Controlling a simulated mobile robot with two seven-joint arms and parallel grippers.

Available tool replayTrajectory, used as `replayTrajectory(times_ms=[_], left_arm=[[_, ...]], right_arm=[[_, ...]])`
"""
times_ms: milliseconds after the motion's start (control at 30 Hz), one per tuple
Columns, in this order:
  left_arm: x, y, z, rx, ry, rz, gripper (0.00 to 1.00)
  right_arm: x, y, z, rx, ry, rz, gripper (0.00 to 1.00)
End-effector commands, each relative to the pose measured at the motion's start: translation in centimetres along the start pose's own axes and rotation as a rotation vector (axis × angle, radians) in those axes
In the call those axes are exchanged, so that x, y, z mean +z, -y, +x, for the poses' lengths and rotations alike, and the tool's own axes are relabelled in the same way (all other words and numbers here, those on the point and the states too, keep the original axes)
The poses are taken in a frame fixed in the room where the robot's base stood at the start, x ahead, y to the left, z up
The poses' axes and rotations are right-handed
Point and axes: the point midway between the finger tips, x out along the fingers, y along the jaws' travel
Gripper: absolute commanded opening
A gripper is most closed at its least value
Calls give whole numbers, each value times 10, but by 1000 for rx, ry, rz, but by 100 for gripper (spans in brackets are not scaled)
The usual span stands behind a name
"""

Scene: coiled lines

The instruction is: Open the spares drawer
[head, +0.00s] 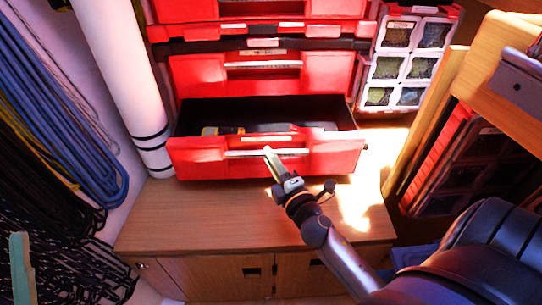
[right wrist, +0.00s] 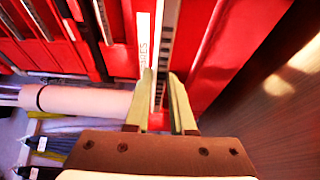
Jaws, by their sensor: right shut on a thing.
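The spares drawer (head: 315,158) is the lowest red drawer of the stack. It stands pulled out, its dark inside showing with a yellow-and-black item (head: 222,130) and grey things in it. My right gripper (head: 268,152) is shut on the pale handle bar (head: 240,154) at the drawer's front. In the right wrist view the two green fingers (right wrist: 162,78) close around the handle, beside a white label ending in "RES" (right wrist: 143,40). At the lower left of the head view, a green finger of my left gripper (head: 20,265) shows; its jaw state is unclear.
The stack stands on a wooden cabinet (head: 200,215) with clear top in front. A white roll (head: 115,70) stands close to the drawer's left. Coiled lines (head: 60,110) hang at left. A small-parts organiser (head: 405,65) and wooden shelving (head: 495,75) are on the right.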

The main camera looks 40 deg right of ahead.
Motion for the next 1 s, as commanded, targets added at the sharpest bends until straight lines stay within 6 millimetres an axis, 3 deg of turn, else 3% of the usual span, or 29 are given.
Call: replayTrajectory(times_ms=[300,333,600,1000], left_arm=[[0,-1,0,1,0,-2,50],[0,-1,0,1,0,-2,50],[0,-1,0,2,0,-2,50],[0,0,1,2,0,0,50]], right_arm=[[0,0,0,0,0,0,0],[0,0,0,0,0,0,24],[0,0,0,0,0,-1,52],[1,0,1,1,-1,-1,52]])
